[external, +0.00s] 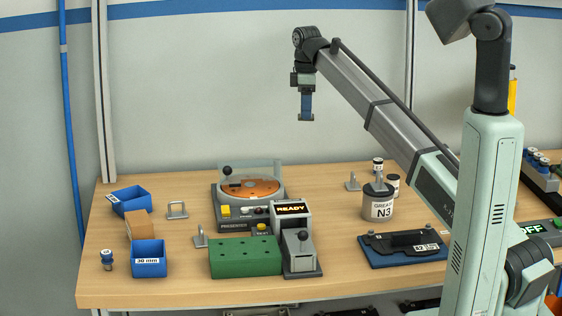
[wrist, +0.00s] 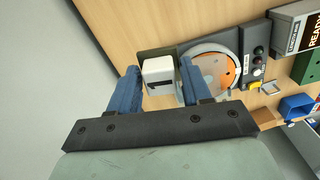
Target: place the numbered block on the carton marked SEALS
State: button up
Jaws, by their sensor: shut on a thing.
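My gripper (external: 306,117) is high above the back of the table in the external view. In the wrist view, its two blue fingers (wrist: 160,78) are on either side of a white block (wrist: 158,76) with a dark mark, and they are shut on it. No number can be read on the block. In the external view the block cannot be clearly made out at the fingertips. A brown carton (external: 141,224) stands at the left of the table between two blue bins. No SEALS marking is legible on it.
Blue bins (external: 149,259) (external: 130,199) flank the carton closely. A presenter with an orange disc (external: 250,188) stands mid-table, with a green block with holes (external: 244,257) in front. A grease tin (external: 378,207) and dark blue fixture (external: 402,250) are at right. Small metal brackets (external: 177,210) stand nearby.

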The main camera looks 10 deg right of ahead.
jog(key=s+a+r, duration=0.1)
jog(key=s+a, duration=0.1)
jog(key=a, duration=0.6)
jog(key=s+a, duration=0.3)
jog(key=a, duration=0.4)
jog(key=n, duration=0.2)
send_over(138, 218)
notch_tip(138, 218, down, 4)
jog(key=shift+w+f, duration=0.1)
jog(key=shift+f, duration=5.4)
jog(key=shift+f, duration=0.1)
jog(key=o, duration=1.1)
